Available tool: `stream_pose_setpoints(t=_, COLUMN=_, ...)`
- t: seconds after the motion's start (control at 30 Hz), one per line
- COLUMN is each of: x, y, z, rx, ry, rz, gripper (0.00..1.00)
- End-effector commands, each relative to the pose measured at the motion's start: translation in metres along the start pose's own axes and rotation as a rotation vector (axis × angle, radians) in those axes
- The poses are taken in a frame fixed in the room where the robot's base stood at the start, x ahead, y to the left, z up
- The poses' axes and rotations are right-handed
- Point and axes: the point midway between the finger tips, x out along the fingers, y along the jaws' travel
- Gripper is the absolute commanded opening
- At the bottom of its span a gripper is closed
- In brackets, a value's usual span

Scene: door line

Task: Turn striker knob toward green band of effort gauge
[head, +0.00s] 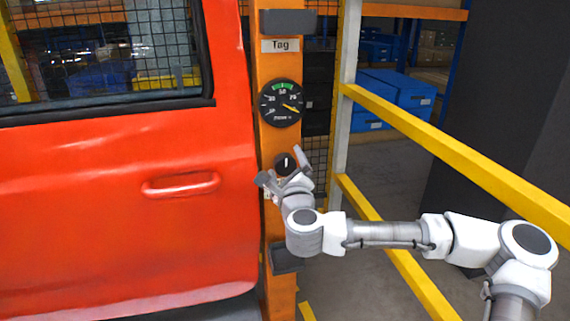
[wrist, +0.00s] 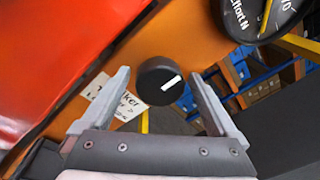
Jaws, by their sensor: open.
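The striker knob (head: 285,160) is black with a white pointer line, on the orange post below the gauge. In the head view the line is near upright. In the wrist view the knob (wrist: 155,88) sits between my open fingers, with a visible gap on each side. My gripper (head: 280,166) is at the post, and its fingers show on both sides in the wrist view (wrist: 159,76). The effort gauge (head: 272,112) is a black dial with a green band at its top. Its yellow needle points right and slightly down, clockwise past the green band.
A red door (head: 100,220) with a handle (head: 181,185) stands close left of the post (head: 267,140). A yellow rail (head: 450,160) runs at the right behind my arm. A white label (wrist: 128,107) beside the knob is partly hidden by my finger. A Tag plate (head: 281,45) is above the gauge.

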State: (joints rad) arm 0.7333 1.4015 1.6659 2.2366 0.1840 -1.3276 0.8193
Motion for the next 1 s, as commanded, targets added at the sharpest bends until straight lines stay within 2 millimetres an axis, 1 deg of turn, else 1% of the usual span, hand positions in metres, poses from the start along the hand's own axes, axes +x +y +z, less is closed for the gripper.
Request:
stream_pose_setpoints(t=0.23, x=-0.0002, y=0.0000, z=0.0000, rx=0.000, ry=0.000, rz=0.000, gripper=0.95)
stream_pose_setpoints(t=0.7, x=0.0000, y=-0.0005, z=0.0001, rx=0.000, ry=0.000, rz=-0.001, gripper=0.11)
stream_pose_setpoints(t=1.0, x=0.0001, y=-0.0019, z=0.0011, rx=-0.041, ry=-0.002, rz=-0.005, gripper=0.11)
